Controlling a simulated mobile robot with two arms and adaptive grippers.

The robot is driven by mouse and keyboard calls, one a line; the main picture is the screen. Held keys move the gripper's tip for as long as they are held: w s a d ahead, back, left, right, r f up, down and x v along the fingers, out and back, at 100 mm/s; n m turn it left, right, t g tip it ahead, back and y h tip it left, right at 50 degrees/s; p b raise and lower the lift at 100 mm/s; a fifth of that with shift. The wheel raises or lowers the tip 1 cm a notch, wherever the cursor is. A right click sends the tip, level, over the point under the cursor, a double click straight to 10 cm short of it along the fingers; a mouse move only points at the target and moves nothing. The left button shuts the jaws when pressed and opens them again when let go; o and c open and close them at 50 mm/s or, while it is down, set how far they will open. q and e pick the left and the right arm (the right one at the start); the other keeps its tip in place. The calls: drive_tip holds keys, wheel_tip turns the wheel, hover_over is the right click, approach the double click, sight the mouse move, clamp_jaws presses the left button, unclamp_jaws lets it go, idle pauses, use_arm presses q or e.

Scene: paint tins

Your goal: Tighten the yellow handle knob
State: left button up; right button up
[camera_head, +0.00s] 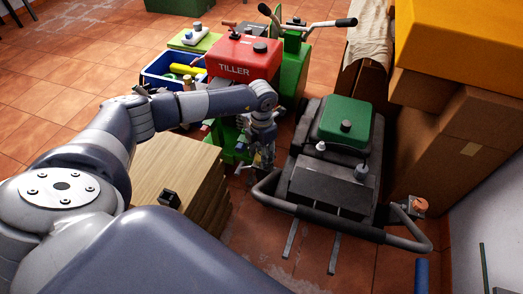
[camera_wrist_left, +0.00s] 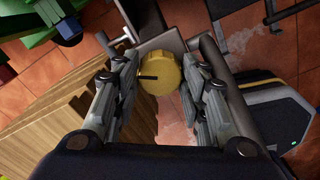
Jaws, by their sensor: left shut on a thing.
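The yellow handle knob (camera_wrist_left: 162,74) is round, with a dark bar-shaped mark on its face. It sits between the fingers of my left gripper (camera_wrist_left: 160,62) in the left wrist view, beside a grey handle bar. In the head view my left gripper (camera_head: 263,158) points down at the left end of the black machine's handle (camera_head: 335,230) and hides most of the knob. The gripper is shut on the knob. An orange knob (camera_head: 420,205) shows at the handle's right end. My right gripper is not in view.
The machine with a green tank (camera_head: 345,122) stands right of my gripper. A stack of wooden boards (camera_head: 160,170) is close on the left. A red TILLER machine (camera_head: 243,55) and a blue crate (camera_head: 160,82) are behind. Cardboard boxes (camera_head: 455,150) line the right.

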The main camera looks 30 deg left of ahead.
use_arm(q)
drive_tip(key=o, duration=1.1)
drive_tip(key=shift+r, duration=0.1)
wheel_tip(320, 180, up, 12)
idle(0.4)
